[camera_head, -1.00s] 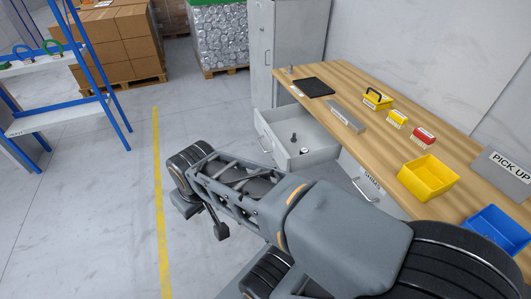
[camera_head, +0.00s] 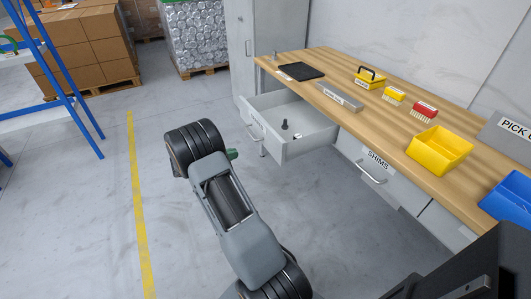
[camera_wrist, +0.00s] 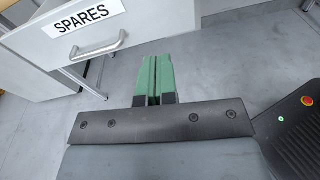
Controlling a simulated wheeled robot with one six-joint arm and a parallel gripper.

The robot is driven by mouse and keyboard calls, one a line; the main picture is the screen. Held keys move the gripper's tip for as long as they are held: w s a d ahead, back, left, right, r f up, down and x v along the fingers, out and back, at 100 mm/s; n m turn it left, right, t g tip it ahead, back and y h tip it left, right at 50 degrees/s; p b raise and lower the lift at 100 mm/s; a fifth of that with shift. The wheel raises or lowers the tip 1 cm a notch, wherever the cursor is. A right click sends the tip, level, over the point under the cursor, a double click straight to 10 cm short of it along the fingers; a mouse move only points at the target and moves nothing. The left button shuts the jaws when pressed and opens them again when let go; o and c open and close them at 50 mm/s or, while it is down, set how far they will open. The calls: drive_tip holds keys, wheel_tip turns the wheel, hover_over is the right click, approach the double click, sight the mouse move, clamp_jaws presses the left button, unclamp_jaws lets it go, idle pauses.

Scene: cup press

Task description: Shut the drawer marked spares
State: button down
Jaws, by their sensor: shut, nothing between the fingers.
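The spares drawer (camera_head: 306,147) stands pulled out from under the wooden workbench in the head view, with a dark peg-like part and another small item inside. Its white front, label and metal handle (camera_wrist: 98,47) show large in the wrist view at the upper left. My gripper (camera_wrist: 153,62) has green fingers, closed together with nothing between them. In the wrist view the fingertips lie right of the handle and below the drawer front; I cannot tell the exact gap. In the head view, only a green bit of my gripper (camera_head: 232,154) shows past my arm, in front of the drawer.
The shims drawer (camera_head: 371,172) is shut, to the right. A grey cabinet stands behind. Open floor lies left, with a yellow line.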

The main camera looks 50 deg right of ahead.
wheel_tip(320, 180, down, 2)
drive_tip(key=d+f+n+h, duration=0.1)
drive_tip(key=b, duration=0.1)
approach(271, 143)
drive_tip(key=x, duration=0.7)
drive_tip(key=shift+s+d+f, duration=0.1)
drive_tip(key=shift+s+d, duration=0.05)
drive_tip(key=shift+d, duration=0.1)
